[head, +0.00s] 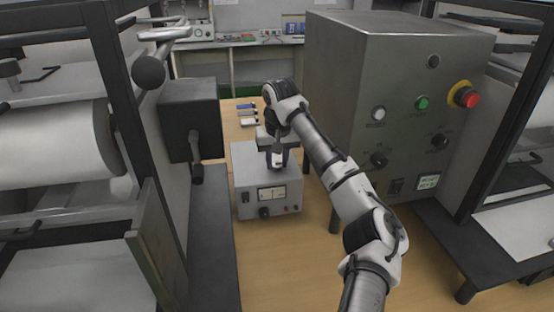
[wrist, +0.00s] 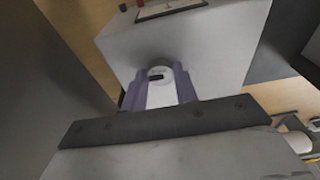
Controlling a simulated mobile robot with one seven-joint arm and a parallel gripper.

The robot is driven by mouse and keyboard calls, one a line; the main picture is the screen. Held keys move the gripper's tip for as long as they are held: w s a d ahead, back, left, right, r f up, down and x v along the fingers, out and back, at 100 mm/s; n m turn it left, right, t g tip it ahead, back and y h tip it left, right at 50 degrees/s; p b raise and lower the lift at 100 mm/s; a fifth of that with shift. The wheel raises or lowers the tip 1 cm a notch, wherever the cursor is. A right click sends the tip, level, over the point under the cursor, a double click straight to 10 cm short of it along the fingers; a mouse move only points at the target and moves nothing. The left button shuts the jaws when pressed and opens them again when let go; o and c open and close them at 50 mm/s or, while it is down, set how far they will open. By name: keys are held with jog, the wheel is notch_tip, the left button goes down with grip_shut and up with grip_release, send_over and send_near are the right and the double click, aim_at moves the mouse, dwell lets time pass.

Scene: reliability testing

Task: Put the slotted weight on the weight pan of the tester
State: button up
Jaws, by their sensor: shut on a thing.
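The tester is a pale grey box with a meter on its front (head: 243,194), standing on the wooden table. It also shows in the wrist view (wrist: 215,45), filling the upper part. My gripper (head: 278,161) is over its top, pointing down. In the wrist view the two purple fingers of my gripper (wrist: 160,90) are shut on the slotted weight (wrist: 160,72), a small whitish round piece with a dark slot. I cannot tell whether the weight touches anything below. The weight pan cannot be made out; my gripper and arm cover that area.
A large grey control cabinet (head: 375,75) with buttons stands close on the right of my arm. A dark box with a lever (head: 190,115) and a roller machine (head: 60,140) stand on the left. Several small items (head: 247,113) lie on the table behind the tester.

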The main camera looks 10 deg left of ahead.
jog(key=o, duration=0.5)
jog(key=shift+f, duration=0.15)
jog(key=o, duration=0.5)
